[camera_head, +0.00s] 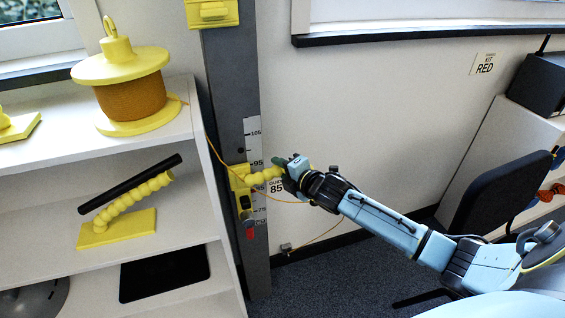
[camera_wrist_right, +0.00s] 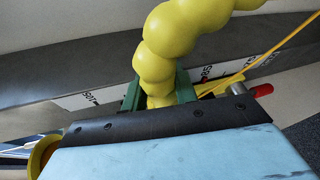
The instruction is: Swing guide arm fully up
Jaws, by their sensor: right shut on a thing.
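The guide arm (camera_head: 265,176) is a yellow beaded arm on a yellow bracket (camera_head: 240,190) clamped to the grey post (camera_head: 228,110). It sticks out to the right, roughly level with a slight upward tilt. My right gripper (camera_head: 291,172) is shut on its outer end. In the right wrist view the yellow beads (camera_wrist_right: 175,40) rise from between the green fingers (camera_wrist_right: 160,95). The very tip is hidden in the grip. A thin yellow-orange cord (camera_head: 275,199) hangs past the bracket. My left gripper is not in view.
A white shelf (camera_head: 70,165) at left holds a yellow-flanged spool (camera_head: 130,85) and a beaded yellow stand with a black rod (camera_head: 130,185). A white scale strip (camera_head: 254,140) runs up the post. A dark chair (camera_head: 500,190) stands at right. The wall above my right gripper is clear.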

